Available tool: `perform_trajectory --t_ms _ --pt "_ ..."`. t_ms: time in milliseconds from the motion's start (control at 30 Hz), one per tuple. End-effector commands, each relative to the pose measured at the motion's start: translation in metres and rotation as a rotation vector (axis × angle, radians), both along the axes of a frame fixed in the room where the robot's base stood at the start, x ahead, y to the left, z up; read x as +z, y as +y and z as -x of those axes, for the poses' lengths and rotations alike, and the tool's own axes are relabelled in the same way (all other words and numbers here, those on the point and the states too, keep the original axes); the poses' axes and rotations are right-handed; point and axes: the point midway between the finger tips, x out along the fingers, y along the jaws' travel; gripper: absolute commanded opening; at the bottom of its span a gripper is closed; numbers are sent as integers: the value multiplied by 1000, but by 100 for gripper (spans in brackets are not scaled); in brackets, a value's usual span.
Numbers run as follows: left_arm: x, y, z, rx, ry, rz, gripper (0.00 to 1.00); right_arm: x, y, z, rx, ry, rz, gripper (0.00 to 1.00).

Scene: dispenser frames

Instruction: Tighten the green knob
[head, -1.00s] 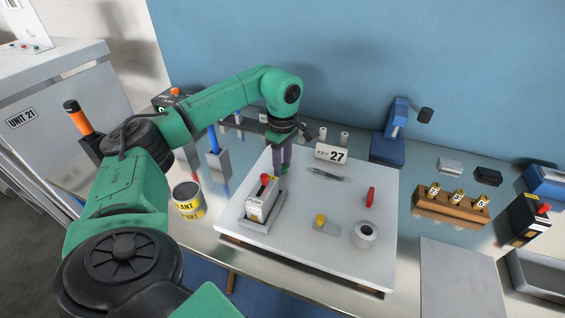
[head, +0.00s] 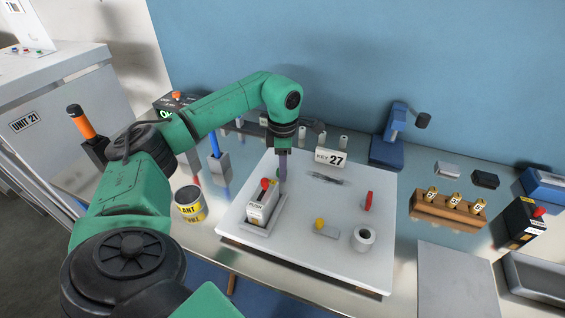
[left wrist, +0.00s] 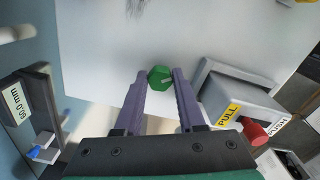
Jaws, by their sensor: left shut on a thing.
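The green knob (left wrist: 160,77) is small and many-sided, with a pale mark on its face. In the left wrist view it sits between the tips of my left gripper's purple fingers (left wrist: 160,86). In the head view my left gripper (head: 281,177) points down at the back left of the white board (head: 315,248), behind the white box with a red lever, and is shut on the knob. The knob is mostly hidden there. My right gripper is in neither view.
Close to the gripper stands the white push-pull box (head: 262,206) with its red lever. On the board are tweezers (head: 325,179), a red piece (head: 368,201), a yellow-knobbed piece (head: 325,228), a white ring (head: 363,239) and a "KEY 27" sign (head: 330,158).

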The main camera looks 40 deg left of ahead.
Motion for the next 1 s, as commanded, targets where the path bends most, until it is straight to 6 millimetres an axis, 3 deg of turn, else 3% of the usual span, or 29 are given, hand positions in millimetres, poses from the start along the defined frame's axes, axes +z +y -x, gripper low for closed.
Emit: perform_trajectory --t_ms 1000 --pt "3 4 -3 927 -7 3 0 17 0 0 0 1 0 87"
